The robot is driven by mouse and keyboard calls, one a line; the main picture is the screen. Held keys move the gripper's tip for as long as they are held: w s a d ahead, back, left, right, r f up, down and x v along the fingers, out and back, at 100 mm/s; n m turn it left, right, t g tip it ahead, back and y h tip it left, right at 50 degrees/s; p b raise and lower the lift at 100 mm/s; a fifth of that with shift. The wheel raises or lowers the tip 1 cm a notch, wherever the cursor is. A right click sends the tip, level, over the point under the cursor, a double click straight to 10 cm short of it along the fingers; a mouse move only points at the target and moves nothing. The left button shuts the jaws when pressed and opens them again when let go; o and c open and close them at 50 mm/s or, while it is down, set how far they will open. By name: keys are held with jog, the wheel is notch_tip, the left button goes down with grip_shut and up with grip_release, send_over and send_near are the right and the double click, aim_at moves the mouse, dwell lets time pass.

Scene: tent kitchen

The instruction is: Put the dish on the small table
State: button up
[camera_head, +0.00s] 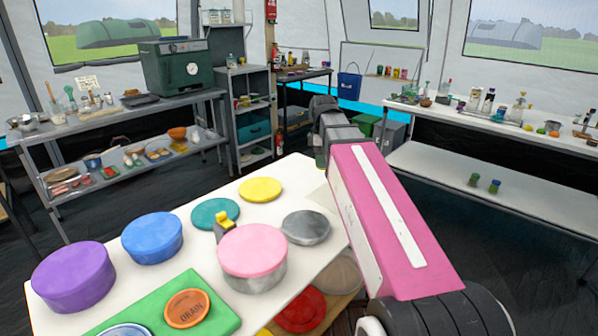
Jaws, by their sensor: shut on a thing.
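My gripper is not in view; only my pink arm link and its grey joint show, on the right side of the head view. The part beyond that joint is hidden. I cannot tell which thing is the dish, nor whether it is in view. A white-topped table (168,207) stands in front of me; I cannot tell if it is the small table. On it are round lidded pots: purple (73,276), blue (152,237) and pink-lidded silver (252,255). A green board (214,311) lies at its front.
A teal disc (215,213), a yellow disc (261,190) and a grey disc (306,227) also lie on the tabletop. A metal worktable (112,115) with a green oven (175,69) stands back left. A long white table (470,181) stands right. Dark floor lies between.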

jog(key=w+a+r+n, duration=0.2)
jog(key=a+n, duration=0.1)
jog(key=n, duration=0.6)
send_over(300, 170)
jog(key=f, duration=0.6)
jog(key=shift+a, duration=0.2)
jog(key=shift+f, duration=2.1)
jog(key=shift+f, duration=0.15)
jog(key=o, duration=0.8)
